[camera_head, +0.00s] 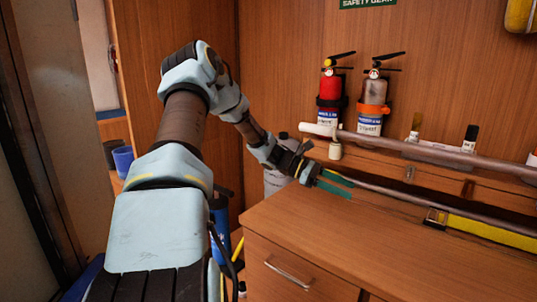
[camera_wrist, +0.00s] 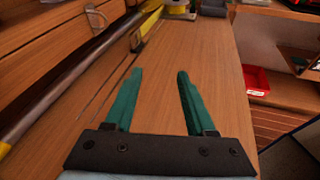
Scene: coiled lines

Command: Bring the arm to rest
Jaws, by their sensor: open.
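My arm reaches forward in the head view, bent at the elbow. My gripper (camera_head: 330,182) hangs above the back left part of the wooden counter (camera_head: 390,260). In the wrist view my gripper (camera_wrist: 156,95) shows two green fingers spread apart. Nothing is between them except the view of the bare counter top (camera_wrist: 205,45). The height of the fingertips above the wood is hard to tell.
A metal rail (camera_head: 430,153) runs along the back of the counter, close to my gripper. A red extinguisher (camera_head: 330,97) and a grey-brown one (camera_head: 373,105) hang on the wall. A yellow strap (camera_head: 490,232) lies at right. A red tray (camera_wrist: 256,79) sits lower right.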

